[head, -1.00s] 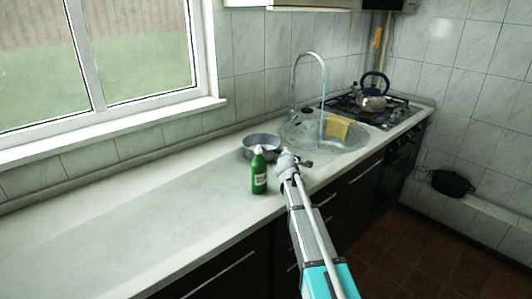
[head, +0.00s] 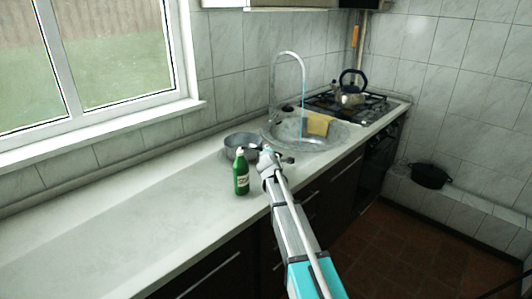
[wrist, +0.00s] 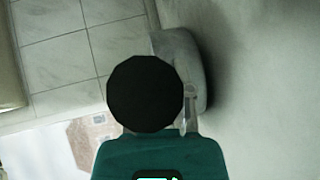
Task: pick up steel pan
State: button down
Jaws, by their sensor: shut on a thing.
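The steel pan (head: 230,147) is a grey round pan at the near left of the sink, partly hidden by a green bottle. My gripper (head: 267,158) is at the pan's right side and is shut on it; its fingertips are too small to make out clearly. In the wrist view the pan (wrist: 183,62) shows as a grey rounded shape, partly hidden behind a black disc and my teal wrist part. I cannot tell whether the pan rests on the counter or is slightly raised.
The green bottle (head: 241,178) stands on the counter just in front of the pan. A kettle (head: 349,95) stands on the stove. The counter's left part is clear.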

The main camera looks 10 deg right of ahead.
notch_tip(320, 180, up, 2)
jog(key=shift+p, duration=0.7)
jog(key=s+d+r+p, duration=0.2)
jog(key=s+r+p, duration=0.7)
jog(key=s, duration=0.4)
jog(key=shift+s+d+r+p, duration=0.25)
jog(key=shift+s+r+p, duration=0.05)
jog(key=shift+s+r, duration=0.1)
jog(key=shift+d+f, duration=0.1)
